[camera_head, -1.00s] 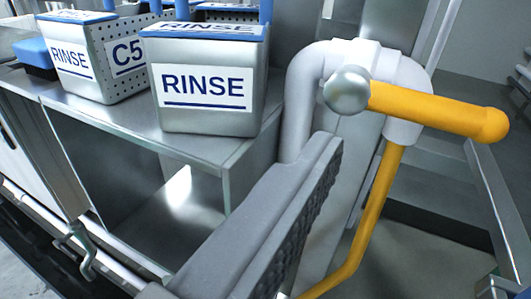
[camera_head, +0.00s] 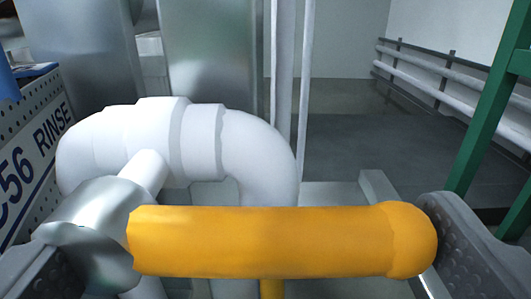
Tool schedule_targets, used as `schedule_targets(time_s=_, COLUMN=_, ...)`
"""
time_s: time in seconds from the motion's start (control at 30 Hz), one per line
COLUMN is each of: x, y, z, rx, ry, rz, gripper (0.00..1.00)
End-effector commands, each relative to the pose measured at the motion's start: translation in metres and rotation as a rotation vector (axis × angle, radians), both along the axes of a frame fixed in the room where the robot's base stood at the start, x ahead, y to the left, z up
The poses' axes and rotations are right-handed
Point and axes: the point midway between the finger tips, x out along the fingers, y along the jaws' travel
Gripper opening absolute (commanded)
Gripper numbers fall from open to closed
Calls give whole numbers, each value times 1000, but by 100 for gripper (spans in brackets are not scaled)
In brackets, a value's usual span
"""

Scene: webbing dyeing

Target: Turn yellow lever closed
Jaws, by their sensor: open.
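The yellow lever (camera_head: 275,241) lies level across the lower middle of the view, its rounded free end at the right. Its left end meets a silver hub (camera_head: 95,225) on a white pipe valve (camera_head: 180,140). My gripper (camera_head: 245,265) is open, with one finger at the lower left by the hub and the other at the right by the lever's free end. The lever spans the gap between the fingers. I cannot tell whether either finger touches it.
A perforated bin marked RINSE (camera_head: 35,150) stands close at the left. Thin upright white pipes (camera_head: 290,90) rise behind the valve. A green frame (camera_head: 490,120) stands at the right, with wall rails (camera_head: 440,85) behind it. Open floor (camera_head: 390,150) lies between.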

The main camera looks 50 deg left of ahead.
Motion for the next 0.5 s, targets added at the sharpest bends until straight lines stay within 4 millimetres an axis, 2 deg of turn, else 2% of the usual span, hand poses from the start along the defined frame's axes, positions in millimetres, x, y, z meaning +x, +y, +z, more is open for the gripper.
schedule_targets(time_s=0.17, x=8, y=11, z=0, rx=0, ry=-1, rz=1, gripper=100)
schedule_targets(time_s=0.47, x=9, y=12, z=0, rx=1, ry=-1, rz=-1, gripper=100)
schedule_targets(time_s=0.5, x=9, y=12, z=0, rx=1, ry=-1, rz=-1, gripper=94)
